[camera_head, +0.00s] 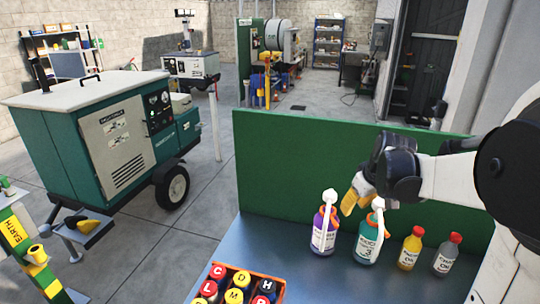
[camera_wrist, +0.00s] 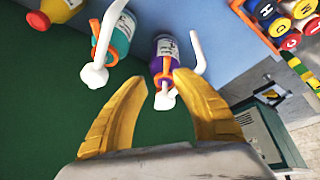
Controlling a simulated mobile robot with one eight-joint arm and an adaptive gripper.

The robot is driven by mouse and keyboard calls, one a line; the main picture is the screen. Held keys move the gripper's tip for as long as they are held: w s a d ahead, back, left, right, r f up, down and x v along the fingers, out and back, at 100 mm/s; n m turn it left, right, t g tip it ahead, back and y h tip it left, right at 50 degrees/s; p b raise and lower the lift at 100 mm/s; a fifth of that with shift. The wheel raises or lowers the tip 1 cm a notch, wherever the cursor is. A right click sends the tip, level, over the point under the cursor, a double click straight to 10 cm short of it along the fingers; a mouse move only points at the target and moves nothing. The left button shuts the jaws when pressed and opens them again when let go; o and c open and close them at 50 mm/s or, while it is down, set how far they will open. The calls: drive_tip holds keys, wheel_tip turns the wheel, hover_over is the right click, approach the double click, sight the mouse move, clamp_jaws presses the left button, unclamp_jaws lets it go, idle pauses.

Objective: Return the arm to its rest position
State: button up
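My gripper (camera_head: 355,199) is at the end of my white and black arm, which reaches in from the right over the blue-grey bench top (camera_head: 225,255). Its yellow fingers point down near the tops of a purple bottle (camera_head: 324,238) and a teal bottle (camera_head: 368,245), both standing upright with white spouts. In the wrist view the two fingers (camera_wrist: 160,77) are spread apart with nothing held between them. The purple bottle (camera_wrist: 165,50) shows beyond the fingertips, and the teal bottle (camera_wrist: 117,35) is to its left. Contact with either bottle cannot be told.
A yellow bottle (camera_head: 409,250) and a clear red-capped bottle (camera_head: 446,257) stand right of the teal one. A green panel (camera_head: 290,150) rises behind them. An orange crate (camera_head: 279,293) of lettered caps sits at the front. A green generator (camera_head: 110,145) stands on the floor left.

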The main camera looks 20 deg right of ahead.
drive_tip(key=shift+a, duration=0.1)
drive_tip(key=s+a+f+b, duration=0.3)
drive_tip(key=s+a+b, duration=0.1)
drive_tip(key=a, duration=0.4)
drive_tip(key=s+a+f+t+b, duration=0.1)
drive_tip(key=s+a+f+b, duration=0.2)
drive_tip(key=a, duration=0.6)
drive_tip(key=s+a+f+m+t+b, duration=0.1)
drive_tip(key=s+a+f+b, duration=0.2)
drive_tip(key=s+a+b, duration=0.2)
drive_tip(key=s+a, duration=0.2)
drive_tip(key=a, duration=0.1)
drive_tip(key=shift+s+a+f+y, duration=0.2)
drive_tip(key=shift+s+a+y, duration=0.1)
drive_tip(key=shift+s+y, duration=0.1)
